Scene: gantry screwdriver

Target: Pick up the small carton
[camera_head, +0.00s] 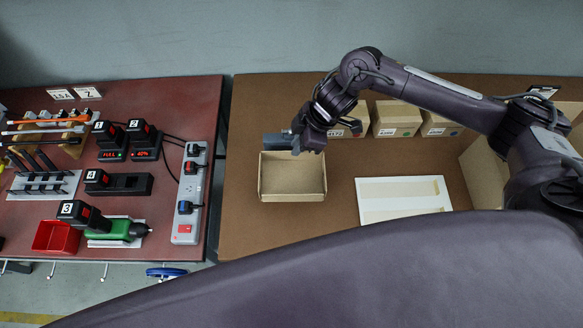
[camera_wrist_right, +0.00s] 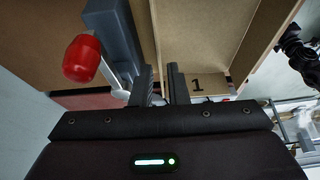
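An open-topped brown carton (camera_head: 292,196) is left of centre on the brown table in the head view; I take it as the small carton. My right gripper (camera_head: 296,147) is at its back edge, overlapping the rear right corner in the picture. In the right wrist view, two dark fingers (camera_wrist_right: 162,86) stand a narrow gap apart. Brown board shows between and beyond them, with a carton marked "1" (camera_wrist_right: 208,84) just right of them. Whether the fingers press on a carton wall is unclear. My left gripper is not in view.
A blue-grey block-like part (camera_head: 276,142) shows behind the open carton; a similar part and a red knob (camera_wrist_right: 82,58) show in the wrist view. Closed cartons (camera_head: 396,120) line the back. A white sheet (camera_head: 404,212) lies to the right. A red tool table (camera_head: 165,245) stands left, across a gap.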

